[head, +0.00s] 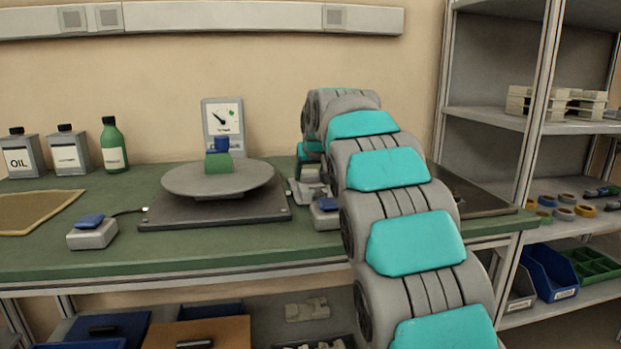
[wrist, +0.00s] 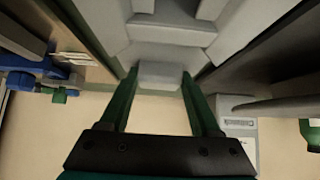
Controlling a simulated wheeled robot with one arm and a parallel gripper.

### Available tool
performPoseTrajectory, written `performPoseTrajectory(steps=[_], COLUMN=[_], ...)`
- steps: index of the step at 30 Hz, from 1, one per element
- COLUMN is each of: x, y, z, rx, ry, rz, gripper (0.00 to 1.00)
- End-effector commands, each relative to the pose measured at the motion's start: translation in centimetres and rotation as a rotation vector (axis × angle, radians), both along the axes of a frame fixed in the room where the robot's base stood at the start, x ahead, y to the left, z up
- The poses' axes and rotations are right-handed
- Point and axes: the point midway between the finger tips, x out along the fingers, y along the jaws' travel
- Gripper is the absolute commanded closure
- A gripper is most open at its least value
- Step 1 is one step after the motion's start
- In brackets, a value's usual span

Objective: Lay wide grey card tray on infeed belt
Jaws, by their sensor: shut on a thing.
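My gripper (wrist: 159,78) is shut on a small grey block-like part between its two green fingers in the wrist view. This part seems to belong to the light grey card tray (wrist: 170,34), whose raised walls and steps fill the top middle. In the head view, a light grey piece (head: 307,191), likely the same tray, shows at the bench beside my gripper (head: 311,162), partly hidden by my arm. I cannot tell whether the tray touches the surface below it. A dark flat surface (head: 470,192) right of my arm may be the infeed belt; I cannot tell for sure.
Blue-topped button boxes (head: 92,232) (head: 325,213) sit near the front edge. Shelving (head: 490,110) rises at right. Bottles stand at back left.

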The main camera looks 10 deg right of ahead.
Motion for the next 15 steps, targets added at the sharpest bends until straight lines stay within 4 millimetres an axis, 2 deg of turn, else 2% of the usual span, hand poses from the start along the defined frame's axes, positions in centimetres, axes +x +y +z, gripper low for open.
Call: performPoseTrajectory(steps=[15], x=[0.1], y=[0.0], z=[6.1], rx=[0.0], ry=[-0.004], rz=[0.001], gripper=[1.0])
